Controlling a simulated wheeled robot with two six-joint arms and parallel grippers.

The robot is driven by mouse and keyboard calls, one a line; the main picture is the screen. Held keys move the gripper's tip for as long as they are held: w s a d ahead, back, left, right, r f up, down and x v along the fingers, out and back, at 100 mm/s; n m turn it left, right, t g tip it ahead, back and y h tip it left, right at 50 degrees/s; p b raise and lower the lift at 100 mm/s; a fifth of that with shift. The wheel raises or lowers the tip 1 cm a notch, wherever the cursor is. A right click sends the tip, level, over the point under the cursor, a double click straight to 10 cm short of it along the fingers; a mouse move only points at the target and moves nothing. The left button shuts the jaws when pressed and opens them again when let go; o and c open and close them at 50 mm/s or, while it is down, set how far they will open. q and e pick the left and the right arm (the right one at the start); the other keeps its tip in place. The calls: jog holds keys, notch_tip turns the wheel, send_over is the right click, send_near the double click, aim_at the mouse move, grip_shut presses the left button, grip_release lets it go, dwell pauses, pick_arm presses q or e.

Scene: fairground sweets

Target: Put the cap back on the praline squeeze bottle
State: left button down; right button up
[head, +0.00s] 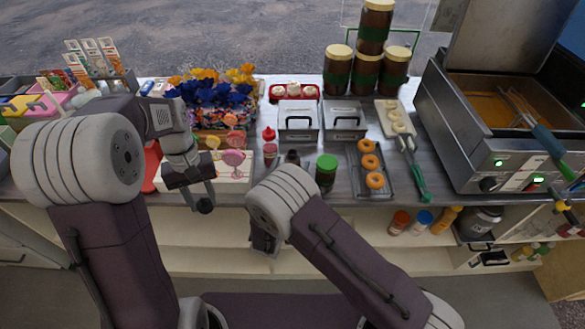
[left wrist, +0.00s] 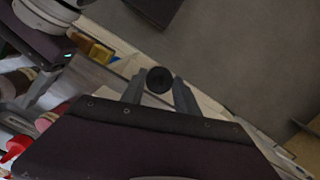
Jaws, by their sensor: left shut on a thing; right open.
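My left gripper (head: 203,203) is shut on a small dark round cap (head: 205,206), held in front of the counter's front edge. In the left wrist view the cap (left wrist: 159,79) sits between the two fingertips (left wrist: 158,88). A dark bottle top (head: 292,156) shows on the counter just behind my right arm; it may be the praline squeeze bottle, but most of it is hidden. My right gripper (head: 263,241) hangs in front of the counter edge, largely covered by its own wrist, open with nothing seen in it.
A red-topped squeeze bottle (head: 269,147) and a green-lidded jar (head: 326,173) stand near the dark top. Lower shelves hold several bottles. Free room lies before the counter.

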jog(key=p+x, duration=0.1)
jog(key=x, duration=0.4)
jog(key=shift+w+d, duration=0.1)
dwell(0.3)
jog(key=c, duration=1)
